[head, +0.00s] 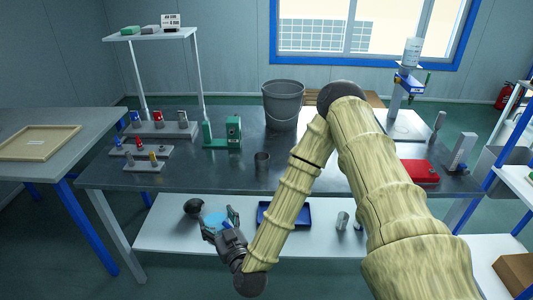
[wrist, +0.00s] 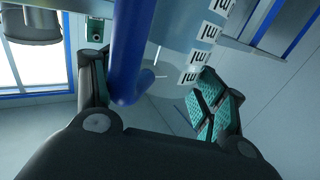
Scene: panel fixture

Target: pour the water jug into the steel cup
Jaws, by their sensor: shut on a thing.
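The jug's mouth and water level cannot be made out. The cup is apart from the jug.
Racks with several small parts (head: 150,148) are at the table's left. A red box (head: 419,172) is at the right. A white lower shelf (head: 160,238) holds a blue tray (head: 276,213).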

